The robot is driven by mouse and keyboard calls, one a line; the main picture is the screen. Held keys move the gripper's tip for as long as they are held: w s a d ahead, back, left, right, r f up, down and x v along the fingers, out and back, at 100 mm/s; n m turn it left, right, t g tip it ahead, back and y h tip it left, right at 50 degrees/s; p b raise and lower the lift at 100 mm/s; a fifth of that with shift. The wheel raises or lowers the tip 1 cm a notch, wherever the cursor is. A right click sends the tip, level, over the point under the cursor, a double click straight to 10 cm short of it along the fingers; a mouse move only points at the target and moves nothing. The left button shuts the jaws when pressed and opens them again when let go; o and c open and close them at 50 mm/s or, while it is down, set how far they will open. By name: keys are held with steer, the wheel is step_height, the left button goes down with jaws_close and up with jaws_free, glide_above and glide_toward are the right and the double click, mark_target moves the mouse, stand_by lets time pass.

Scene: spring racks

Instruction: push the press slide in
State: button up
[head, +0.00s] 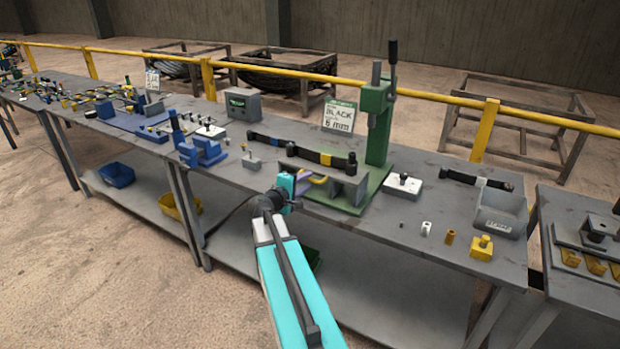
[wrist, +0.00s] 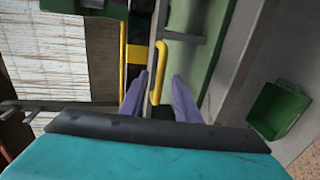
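The green press (head: 378,125) stands on a green base on the bench, with its dark lever upright. At its front left is the press slide, a grey part (head: 347,190) with a yellow handle (head: 319,179). My gripper (head: 304,180) is at this handle, its teal body to the left. In the wrist view the yellow handle (wrist: 158,72) stands between the two purple fingertips of my gripper (wrist: 160,80). The fingers are apart, with a visible gap on each side of the handle. How far the slide sits in its guide is hard to tell.
A black bar with a yellow band (head: 325,158) lies just behind the slide. A blue fixture (head: 201,146) stands to the left. A green bin (wrist: 279,109) shows in the wrist view.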

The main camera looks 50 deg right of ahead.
mark_target(309, 179)
steer(key=shift+p+x, duration=0.35)
steer(key=shift+x, duration=1.3)
steer(key=shift+c, duration=0.2)
jaws_close()
